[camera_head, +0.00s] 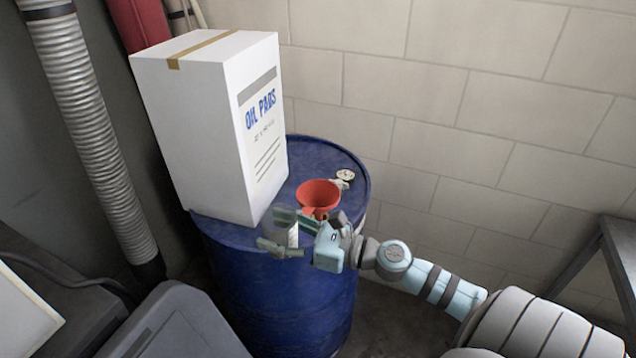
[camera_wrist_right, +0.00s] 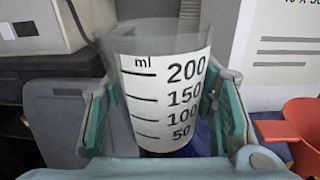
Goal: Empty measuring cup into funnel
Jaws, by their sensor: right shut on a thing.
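A red funnel (camera_head: 318,195) stands on top of the blue drum, near its right side. My right gripper (camera_head: 286,234) is shut on a clear measuring cup (camera_head: 293,236), in front of and slightly left of the funnel. In the right wrist view the measuring cup (camera_wrist_right: 165,90) stands roughly upright between the teal finger pads, with ml marks from 50 to 200. The funnel (camera_wrist_right: 302,130) shows at the right edge of that view, apart from the cup. I cannot make out what the cup holds. My left gripper is not in view.
A tall white oil pads box (camera_head: 205,130) stands on the blue drum (camera_head: 285,300), left of the funnel. A small pale cap (camera_head: 345,175) lies behind the funnel. A block wall (camera_head: 450,120) is behind the drum. A grey ribbed hose (camera_head: 85,130) runs down at left.

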